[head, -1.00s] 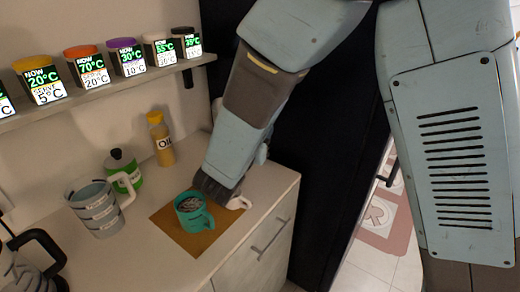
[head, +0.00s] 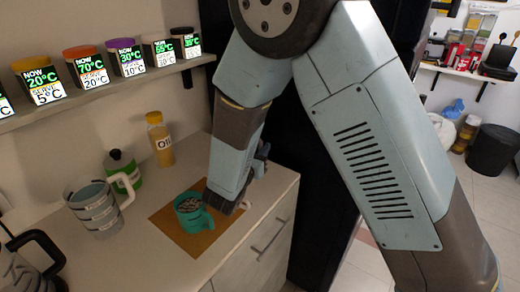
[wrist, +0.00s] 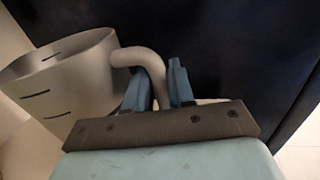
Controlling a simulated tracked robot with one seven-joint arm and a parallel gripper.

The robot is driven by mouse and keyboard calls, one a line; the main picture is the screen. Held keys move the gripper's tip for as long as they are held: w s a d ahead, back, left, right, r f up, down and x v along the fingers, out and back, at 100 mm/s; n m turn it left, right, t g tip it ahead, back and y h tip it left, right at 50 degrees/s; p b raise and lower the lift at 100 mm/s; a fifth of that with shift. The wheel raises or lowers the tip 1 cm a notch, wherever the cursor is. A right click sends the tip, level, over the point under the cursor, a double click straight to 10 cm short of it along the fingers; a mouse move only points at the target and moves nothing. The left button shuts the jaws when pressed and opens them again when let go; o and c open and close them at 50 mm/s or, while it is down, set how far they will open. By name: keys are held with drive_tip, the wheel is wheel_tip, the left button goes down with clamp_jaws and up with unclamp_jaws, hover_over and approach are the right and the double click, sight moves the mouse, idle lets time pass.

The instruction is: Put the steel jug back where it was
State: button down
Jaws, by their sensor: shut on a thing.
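In the wrist view my gripper (wrist: 157,84) is shut on the curved handle of the steel jug (wrist: 62,88). The jug is a wide grey metal cup with dark marks on its wall. It hangs to the left of my fingers, its open rim partly cut off by the frame edge. In the head view my arm covers the gripper and most or all of the held jug. A small pale piece (head: 245,205) shows beside the arm's lower end; I cannot tell what it belongs to.
A grey striped jug with a white handle (head: 92,210), a green jar (head: 120,165) and an oil bottle (head: 160,140) stand further left.

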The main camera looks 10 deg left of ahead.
drive_tip(key=c, duration=1)
unclamp_jaws()
drive_tip(key=shift+o, duration=0.2)
drive_tip(key=s+a, duration=0.2)
drive_tip(key=s, duration=0.9)
drive_tip(key=shift+s+a, duration=0.15)
drive_tip(key=shift+s, duration=0.25)
